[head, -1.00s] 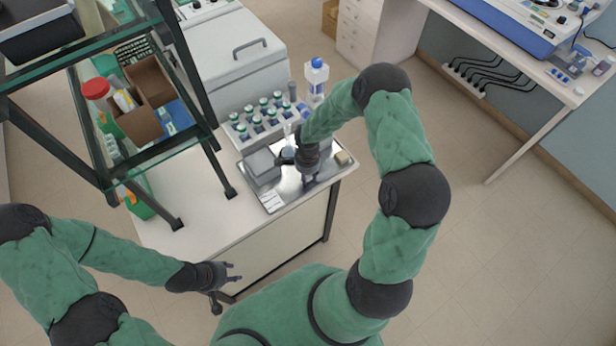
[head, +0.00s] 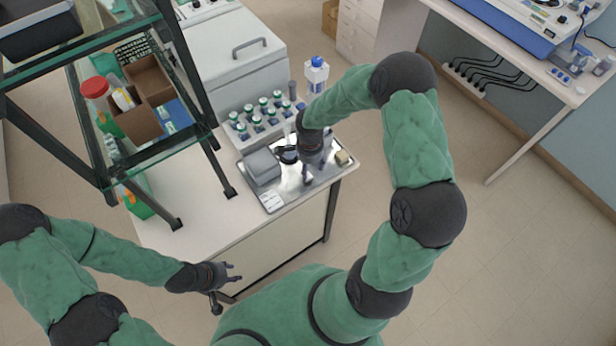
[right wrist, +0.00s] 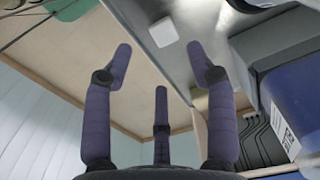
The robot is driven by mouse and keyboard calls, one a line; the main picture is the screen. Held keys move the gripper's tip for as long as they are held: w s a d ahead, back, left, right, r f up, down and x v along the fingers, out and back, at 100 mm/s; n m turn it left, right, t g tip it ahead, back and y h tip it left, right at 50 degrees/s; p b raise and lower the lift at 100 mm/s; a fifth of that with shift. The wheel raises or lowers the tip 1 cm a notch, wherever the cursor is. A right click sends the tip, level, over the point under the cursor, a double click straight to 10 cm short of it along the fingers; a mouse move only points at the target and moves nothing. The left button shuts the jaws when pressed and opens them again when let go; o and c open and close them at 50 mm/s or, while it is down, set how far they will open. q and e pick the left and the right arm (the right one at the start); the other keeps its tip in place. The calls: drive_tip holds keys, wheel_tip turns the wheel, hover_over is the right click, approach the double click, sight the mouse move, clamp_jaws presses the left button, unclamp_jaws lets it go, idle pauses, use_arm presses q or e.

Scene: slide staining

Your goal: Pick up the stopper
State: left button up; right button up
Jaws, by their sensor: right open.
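I cannot clearly make out a stopper. On the steel tray (head: 272,204) a small dark round thing (head: 288,155) lies just left of my right gripper, and a small beige block (head: 342,158) sits near the right end. My right gripper (head: 313,176) is over the tray, pointing down. In the right wrist view its fingers (right wrist: 163,70) are spread with nothing between them, and a small pale square piece (right wrist: 163,32) lies beyond them on the tray. My left gripper (head: 232,273) is open and empty in front of the counter.
A grey box (head: 262,166) stands at the tray's left end. Behind the tray are a white rack (head: 240,138) of green-capped bottles and a blue-capped bottle (head: 316,76). A glass-shelved frame (head: 215,150) stands at left. The counter front left of the tray is clear.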

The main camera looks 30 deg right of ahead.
sight(308, 174)
wheel_tip(308, 174, up, 4)
drive_tip(key=b, duration=0.9)
drive_tip(key=shift+m, duration=0.3)
drive_tip(key=f, duration=0.7)
drive_tip(key=w+f+b, duration=0.1)
drive_tip(key=f, duration=0.2)
drive_tip(key=shift+f, duration=0.15)
drive_tip(key=c, duration=0.7)
